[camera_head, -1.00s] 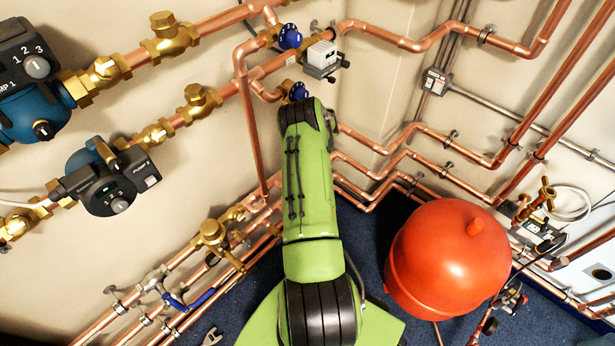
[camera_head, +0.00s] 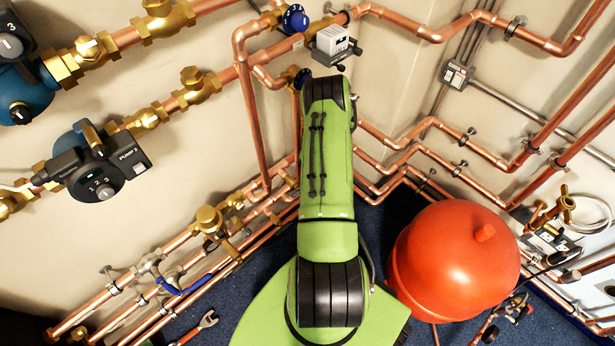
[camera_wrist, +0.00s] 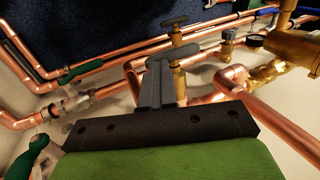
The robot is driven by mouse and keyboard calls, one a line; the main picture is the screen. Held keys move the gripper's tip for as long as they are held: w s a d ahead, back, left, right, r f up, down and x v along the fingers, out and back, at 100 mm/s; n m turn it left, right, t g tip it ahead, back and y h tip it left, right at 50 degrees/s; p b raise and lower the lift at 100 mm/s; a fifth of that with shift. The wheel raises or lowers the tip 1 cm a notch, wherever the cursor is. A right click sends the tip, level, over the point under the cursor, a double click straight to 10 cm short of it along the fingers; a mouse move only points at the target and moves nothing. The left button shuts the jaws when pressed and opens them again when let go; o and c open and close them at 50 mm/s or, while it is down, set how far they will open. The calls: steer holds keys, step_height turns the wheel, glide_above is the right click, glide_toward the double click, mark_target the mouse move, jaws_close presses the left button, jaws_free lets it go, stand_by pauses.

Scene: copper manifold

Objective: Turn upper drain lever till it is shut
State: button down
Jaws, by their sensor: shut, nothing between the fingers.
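My gripper (camera_wrist: 162,75) shows in the wrist view with its two grey fingers together and nothing held between them. In the head view my green arm hides it. A green lever (camera_wrist: 76,73) sits on a pipe valve at the left of the wrist view, apart from the fingers. A second green lever (camera_wrist: 32,155) shows at the lower left edge, partly cut off. I cannot tell which of these is the upper drain lever. In the head view, a blue lever (camera_head: 185,286) sits on the lower left pipes, away from my arm.
A brass valve with a dark handwheel (camera_wrist: 175,22) stands just beyond the fingers. Copper pipes (camera_wrist: 285,125) run close on the right. A red tank (camera_head: 455,262) stands right of my arm. A red-handled wrench (camera_head: 199,327) lies on the blue floor.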

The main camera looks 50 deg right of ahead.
steer(key=shift+s+d+f, duration=0.15)
steer(key=shift+d, duration=0.15)
steer(key=shift+r+p, duration=0.45)
steer(key=shift+r, duration=0.35)
